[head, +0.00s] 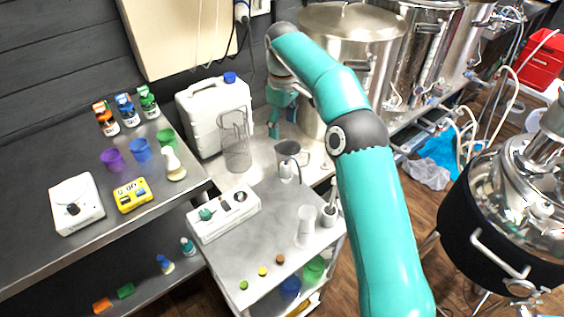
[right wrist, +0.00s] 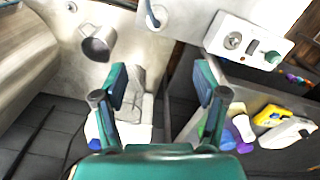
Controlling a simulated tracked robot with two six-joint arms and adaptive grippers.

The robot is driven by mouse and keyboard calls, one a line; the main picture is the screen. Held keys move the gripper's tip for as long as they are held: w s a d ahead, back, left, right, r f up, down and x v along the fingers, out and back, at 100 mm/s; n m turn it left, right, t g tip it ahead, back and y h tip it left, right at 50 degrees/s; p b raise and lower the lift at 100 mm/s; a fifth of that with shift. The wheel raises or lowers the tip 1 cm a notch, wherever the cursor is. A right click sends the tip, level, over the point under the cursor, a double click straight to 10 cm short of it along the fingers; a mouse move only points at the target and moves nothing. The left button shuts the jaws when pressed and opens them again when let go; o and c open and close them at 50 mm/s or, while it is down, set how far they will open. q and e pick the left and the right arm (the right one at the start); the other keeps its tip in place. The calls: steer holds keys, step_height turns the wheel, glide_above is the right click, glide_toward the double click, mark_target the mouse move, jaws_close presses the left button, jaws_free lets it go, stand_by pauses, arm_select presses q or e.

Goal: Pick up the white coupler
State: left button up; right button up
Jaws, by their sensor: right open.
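I cannot tell for sure which thing is the white coupler. A small pale round piece (right wrist: 70,6) lies on the light bench at the top left of the right wrist view, too small to identify. A cream-white upright piece (head: 173,165) stands at the right edge of the dark bench in the head view. My right gripper (head: 283,118) is open and empty above the light bench, between the white canister (head: 203,118) and a steel pot (head: 352,42). Its spread fingers (right wrist: 162,90) also show in the right wrist view. My left gripper is not in view.
A grey jug (head: 292,157) and a wire-mesh cylinder (head: 236,150) stand close to the right gripper. The cart (head: 260,235) in front carries a white control box (head: 223,213) and a clear cylinder (head: 305,228). Coloured cups and bottles stand on the dark bench (head: 50,150).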

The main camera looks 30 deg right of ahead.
glide_toward(285, 163)
steer(key=f, duration=0.5)
steer(key=shift+w+a+f+b, duration=0.1)
steer(key=shift+a+f+b, duration=0.1)
steer(key=shift+b, duration=0.15)
steer(key=f, duration=0.2)
steer(key=f+p, duration=0.1)
steer(key=f, duration=0.1)
steer(key=shift+d+f, duration=0.2)
steer(key=shift+f, duration=0.7)
steer(key=c, duration=1.2)
steer(key=shift+r, duration=0.2)
